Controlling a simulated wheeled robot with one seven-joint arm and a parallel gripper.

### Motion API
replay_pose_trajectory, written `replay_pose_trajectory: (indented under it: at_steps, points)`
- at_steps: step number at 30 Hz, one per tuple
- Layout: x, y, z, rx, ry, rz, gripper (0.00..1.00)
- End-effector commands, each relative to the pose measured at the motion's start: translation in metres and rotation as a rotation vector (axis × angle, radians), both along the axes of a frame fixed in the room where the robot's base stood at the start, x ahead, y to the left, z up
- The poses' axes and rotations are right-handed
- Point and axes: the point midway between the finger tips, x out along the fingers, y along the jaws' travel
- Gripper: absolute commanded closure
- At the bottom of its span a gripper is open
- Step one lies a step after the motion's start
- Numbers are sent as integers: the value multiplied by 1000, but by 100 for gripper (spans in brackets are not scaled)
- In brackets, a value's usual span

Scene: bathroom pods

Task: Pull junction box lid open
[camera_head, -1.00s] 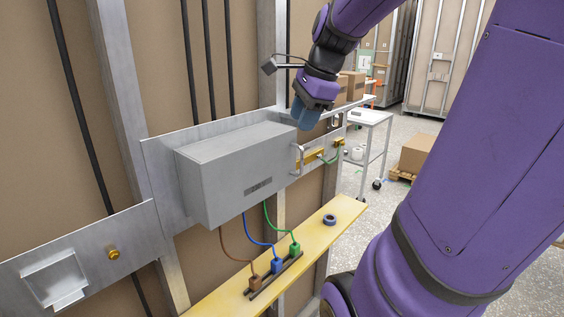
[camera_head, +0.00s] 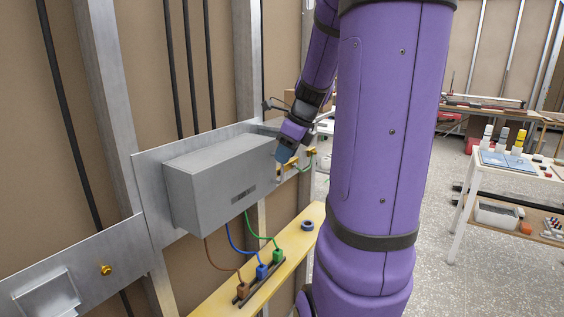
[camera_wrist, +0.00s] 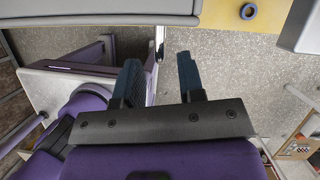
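The grey junction box (camera_head: 215,190) is mounted on a metal wall plate, and its lid looks shut. My gripper (camera_head: 283,155) is at the right end of the box in the head view and covers the lid handle there. In the wrist view, the two blue fingers of my gripper (camera_wrist: 158,62) are apart with a gap between them. A thin grey upright bar shows just beyond that gap, perhaps the handle; I cannot tell whether it is between the fingers. A pale grey slab along the top left of the wrist view may be the box.
A yellow shelf (camera_head: 216,277) below the box carries a dark ring (camera_head: 307,225) and coloured plugs (camera_head: 262,271) with wires running up to the box. A white table (camera_head: 520,168) with bottles stands at right. Open floor (camera_head: 438,215) lies between.

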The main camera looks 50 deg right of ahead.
Motion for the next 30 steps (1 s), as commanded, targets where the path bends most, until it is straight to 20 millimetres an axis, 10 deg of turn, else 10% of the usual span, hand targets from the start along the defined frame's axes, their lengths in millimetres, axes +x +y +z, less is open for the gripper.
replay_pose_trajectory:
  at_steps: [17, 23, 30]
  points:
    - [11, 3, -27, -1, 0, 2, 64]
    - [11, 3, -27, -1, 0, 2, 100]
    - [11, 4, -27, -1, 0, 2, 100]
